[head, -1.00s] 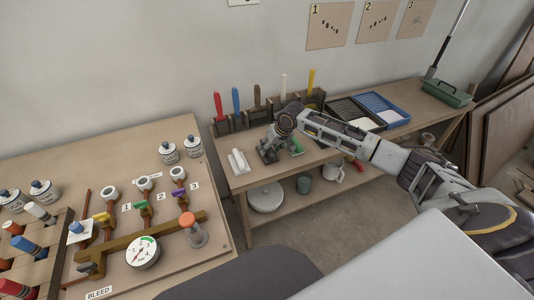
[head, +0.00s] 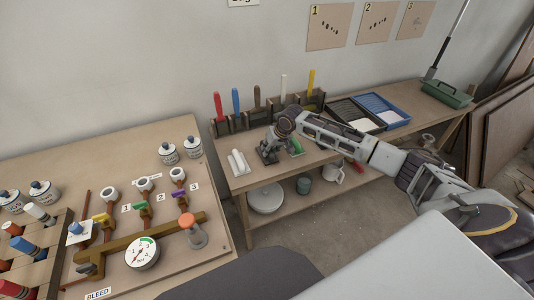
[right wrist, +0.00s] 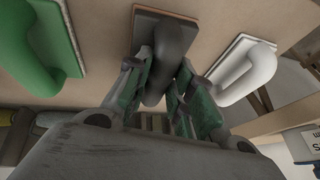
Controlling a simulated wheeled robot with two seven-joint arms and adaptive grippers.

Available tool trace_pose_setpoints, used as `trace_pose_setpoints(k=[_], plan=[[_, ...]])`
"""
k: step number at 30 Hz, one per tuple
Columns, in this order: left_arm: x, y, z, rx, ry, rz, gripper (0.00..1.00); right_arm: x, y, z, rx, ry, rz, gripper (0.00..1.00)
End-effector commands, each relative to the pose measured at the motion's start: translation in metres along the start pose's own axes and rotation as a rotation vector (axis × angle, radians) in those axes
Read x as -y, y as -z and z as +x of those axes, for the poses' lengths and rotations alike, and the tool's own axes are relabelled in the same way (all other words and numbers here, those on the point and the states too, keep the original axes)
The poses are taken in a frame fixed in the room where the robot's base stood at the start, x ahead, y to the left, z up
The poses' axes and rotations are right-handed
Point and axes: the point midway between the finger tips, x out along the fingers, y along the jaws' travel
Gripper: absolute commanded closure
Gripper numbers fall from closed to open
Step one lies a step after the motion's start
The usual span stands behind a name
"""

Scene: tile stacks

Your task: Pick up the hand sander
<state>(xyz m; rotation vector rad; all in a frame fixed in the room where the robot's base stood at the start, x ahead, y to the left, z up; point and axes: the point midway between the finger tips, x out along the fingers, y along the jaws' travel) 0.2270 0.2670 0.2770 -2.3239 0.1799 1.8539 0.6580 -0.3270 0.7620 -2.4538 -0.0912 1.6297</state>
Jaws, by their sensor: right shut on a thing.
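The hand sander appears to be the tool with a dark grey handle (right wrist: 170,45) on a flat, brown-edged base in the right wrist view. My right gripper (right wrist: 164,82) is shut on that handle, with one green-padded finger on each side. In the head view my right gripper (head: 268,154) is low over the left part of the back bench and largely hides the tool. I cannot tell whether its base touches the bench. My left gripper is out of view.
A white-handled tool (right wrist: 245,72) and a green-handled tool (right wrist: 45,50) flank the held one. Behind stands a rack (head: 262,118) of coloured-handled tools. Black and blue trays (head: 398,103) lie to the right. A gauge panel (head: 215,240) is at front left.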

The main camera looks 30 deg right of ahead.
Motion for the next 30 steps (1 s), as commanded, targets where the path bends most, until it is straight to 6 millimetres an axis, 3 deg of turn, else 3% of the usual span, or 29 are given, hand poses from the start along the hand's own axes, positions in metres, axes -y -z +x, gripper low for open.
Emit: trace_pose_setpoints(k=[14, 30], plan=[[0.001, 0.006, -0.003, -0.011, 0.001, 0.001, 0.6, 0.002, 0.004, -0.008, -0.001, 0.0, 0.0, 1.0], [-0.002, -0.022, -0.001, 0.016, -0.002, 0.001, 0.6, 0.016, 0.031, -0.073, -0.003, 0.0, -0.001, 1.0]])
